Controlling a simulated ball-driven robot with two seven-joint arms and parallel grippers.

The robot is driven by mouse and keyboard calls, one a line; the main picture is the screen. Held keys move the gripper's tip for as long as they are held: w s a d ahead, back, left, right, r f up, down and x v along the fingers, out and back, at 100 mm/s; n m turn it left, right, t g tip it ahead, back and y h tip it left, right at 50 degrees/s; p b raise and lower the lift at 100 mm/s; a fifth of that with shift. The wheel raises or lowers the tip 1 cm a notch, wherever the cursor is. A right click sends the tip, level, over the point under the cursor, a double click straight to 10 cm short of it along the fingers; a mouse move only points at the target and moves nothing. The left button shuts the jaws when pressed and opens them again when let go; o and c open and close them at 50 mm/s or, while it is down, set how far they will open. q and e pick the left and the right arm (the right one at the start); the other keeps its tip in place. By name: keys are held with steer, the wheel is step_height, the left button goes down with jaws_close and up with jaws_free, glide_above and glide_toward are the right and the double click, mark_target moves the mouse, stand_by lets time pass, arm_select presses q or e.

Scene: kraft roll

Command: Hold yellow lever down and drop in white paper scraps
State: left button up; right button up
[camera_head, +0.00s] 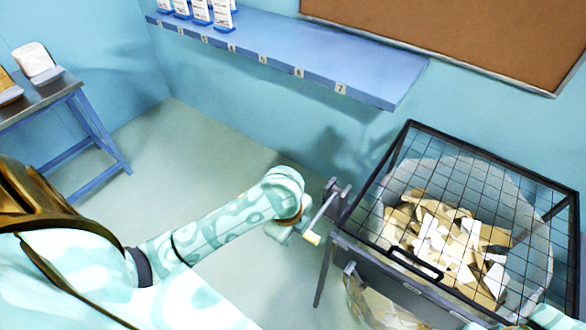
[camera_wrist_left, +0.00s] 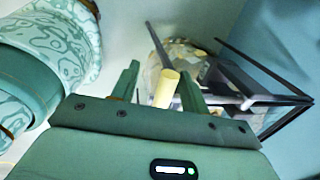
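A wire-mesh lid (camera_head: 472,172) in a black frame covers a bin holding a heap of white and tan paper scraps (camera_head: 445,240). A grey crank with a pale yellow lever grip (camera_head: 313,238) sticks out from the bin stand's left side. My left gripper (camera_head: 292,230) is beside that crank, partly hidden by its own wrist. In the left wrist view, the yellow grip (camera_wrist_left: 166,88) stands between the two open fingers (camera_wrist_left: 158,76), nearer the right finger, with a clear gap to the left one. My right gripper is not visible; a bit of my right arm shows at bottom right.
A blue wall shelf (camera_head: 290,58) with numbered places carries several white packs (camera_head: 200,10) at its left end. A side table (camera_head: 50,100) with a white container (camera_head: 36,62) stands at far left. The floor between is clear. A cork board (camera_head: 470,35) hangs above.

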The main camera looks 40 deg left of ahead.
arm_select(q)
steer(key=shift+w, duration=0.1)
steer(key=shift+r, duration=0.25)
step_height(320, 180, up, 11)
steer(key=s, duration=0.2)
steer(key=shift+s+r, duration=0.15)
steer(key=shift+s, duration=0.05)
